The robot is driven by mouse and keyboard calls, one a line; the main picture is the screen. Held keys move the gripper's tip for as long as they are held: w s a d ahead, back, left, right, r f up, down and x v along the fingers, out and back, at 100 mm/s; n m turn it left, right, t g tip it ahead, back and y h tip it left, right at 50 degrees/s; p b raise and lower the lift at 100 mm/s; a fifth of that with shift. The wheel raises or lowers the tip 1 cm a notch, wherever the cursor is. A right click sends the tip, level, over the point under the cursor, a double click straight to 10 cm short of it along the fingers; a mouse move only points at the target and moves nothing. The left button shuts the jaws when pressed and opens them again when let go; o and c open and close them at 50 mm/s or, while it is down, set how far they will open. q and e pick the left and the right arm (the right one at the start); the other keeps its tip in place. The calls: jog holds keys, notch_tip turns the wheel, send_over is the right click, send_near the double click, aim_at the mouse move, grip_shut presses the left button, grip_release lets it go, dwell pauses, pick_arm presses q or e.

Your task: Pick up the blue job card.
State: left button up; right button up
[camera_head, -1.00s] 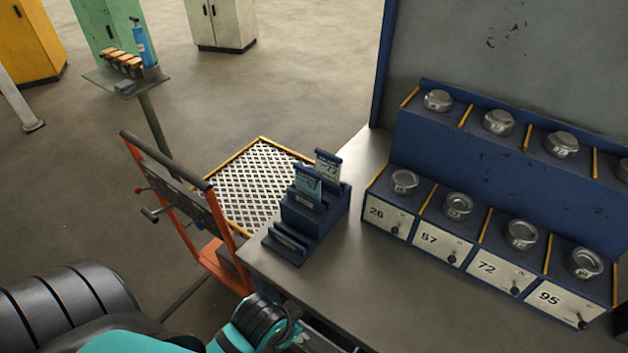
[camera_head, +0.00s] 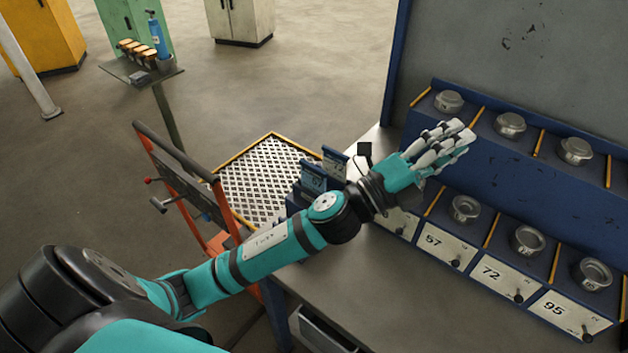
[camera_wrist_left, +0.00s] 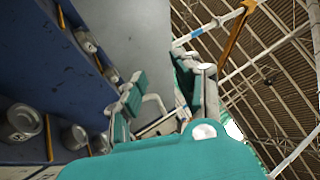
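Two job cards stand in a dark blue stepped rack (camera_head: 294,205) on the bench. The front card (camera_head: 313,181) is bluish with a dark top edge. The rear card (camera_head: 335,163) also shows a dark blue top edge. My left forearm and wrist pass in front and hide much of the rack. My left gripper (camera_head: 452,140) is right of the cards, in front of the blue dish stand. In the left wrist view its fingers (camera_wrist_left: 160,92) are spread with nothing between them. My right gripper is not in view.
The blue dish stand (camera_head: 490,178) holds metal dishes in numbered bays at right. The grey bench top (camera_head: 400,285) is clear at the front. An orange-framed cart (camera_head: 180,185) stands left of the bench, beside a floor grate (camera_head: 262,175).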

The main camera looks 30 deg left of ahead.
pick_arm(q)
jog(key=s+d+r+m+g+h, duration=0.1)
jog(key=s+d+m+g+h, duration=0.15)
jog(key=m+g+h, duration=0.4)
jog(key=s+d+r+m+g+h, duration=0.1)
jog(key=d+m+g, duration=0.3)
jog(key=m, duration=0.5)
jog(key=m+g+y+p, duration=0.4)
jog(key=m+g+y, duration=0.4)
jog(key=m+y, duration=0.9)
send_over(314, 183)
jog(key=f+n+y, duration=0.1)
jog(key=f, duration=0.4)
jog(key=f+n+y, duration=0.1)
jog(key=f, duration=0.5)
jog(key=f+n+y, duration=0.1)
jog(key=f, duration=0.5)
jog(key=shift+a+f+n+y, duration=0.25)
jog(key=shift+a+n, duration=0.1)
jog(key=shift+f+p, duration=0.3)
jog(key=shift+f, duration=0.25)
jog(key=f+p, duration=0.1)
jog(key=f, duration=0.1)
jog(key=f+p, duration=0.2)
jog(key=shift+w+d+f, duration=0.1)
jog(key=shift+d, duration=0.1)
jog(key=shift+f, duration=0.45)
grip_shut()
